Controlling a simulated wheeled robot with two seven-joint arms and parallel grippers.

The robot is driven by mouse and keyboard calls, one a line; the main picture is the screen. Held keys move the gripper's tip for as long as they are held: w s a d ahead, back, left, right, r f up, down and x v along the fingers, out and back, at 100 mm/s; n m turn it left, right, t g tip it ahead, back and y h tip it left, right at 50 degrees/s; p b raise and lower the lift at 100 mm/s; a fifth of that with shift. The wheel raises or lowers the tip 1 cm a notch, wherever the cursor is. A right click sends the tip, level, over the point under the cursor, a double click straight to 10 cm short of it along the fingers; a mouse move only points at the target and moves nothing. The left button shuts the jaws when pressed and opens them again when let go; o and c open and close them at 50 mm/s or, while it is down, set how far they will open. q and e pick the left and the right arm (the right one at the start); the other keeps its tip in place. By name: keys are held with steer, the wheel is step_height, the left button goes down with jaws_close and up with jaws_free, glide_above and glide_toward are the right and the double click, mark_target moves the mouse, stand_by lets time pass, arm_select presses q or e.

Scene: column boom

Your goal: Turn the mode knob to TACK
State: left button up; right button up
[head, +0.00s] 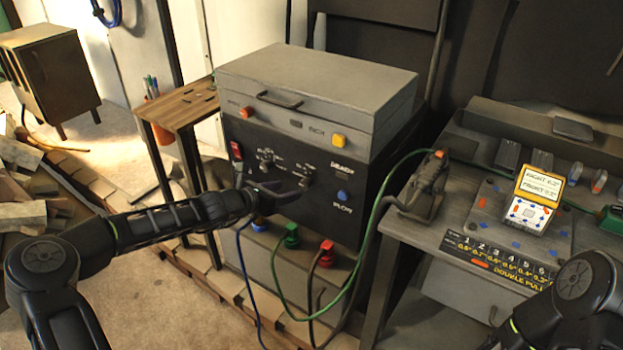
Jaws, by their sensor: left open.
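A dark control panel (333,215) fronts the grey box-shaped machine in the middle of the head view. It carries two small dark knobs with pale lettering around them, one at left (266,161) and one at right (307,170). The lettering is too small to read, so I cannot tell which is the mode knob or where it points. My left gripper (292,188) is open in front of the panel, its fingertips close to the right knob and partly covering that area. I cannot tell whether they touch it. My right arm shows at the lower right; its gripper is out of view.
The panel also has a red switch (236,150) and a blue button (343,196). Green (290,236) and red (326,253) cable plugs sit below it, with cables hanging down. A grey workbench (420,232) with a torch and a yellow-screened device (534,205) stands right; a wooden side table (178,106) left.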

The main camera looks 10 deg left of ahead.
mark_target(304, 185)
arm_select(q)
steer(key=shift+w+r+n, duration=0.1)
steer(key=shift+r+n, duration=0.05)
steer(key=shift+n, duration=0.65)
steer(key=shift+w+d, duration=0.1)
steer(key=shift+d, duration=0.05)
steer(key=p+x, duration=0.2)
steer(key=x, duration=0.4)
steer(key=shift+w+d, duration=0.2)
steer(key=shift+w+d+f, duration=0.2)
steer(key=shift+w+f, duration=0.05)
steer(key=shift+w, duration=0.15)
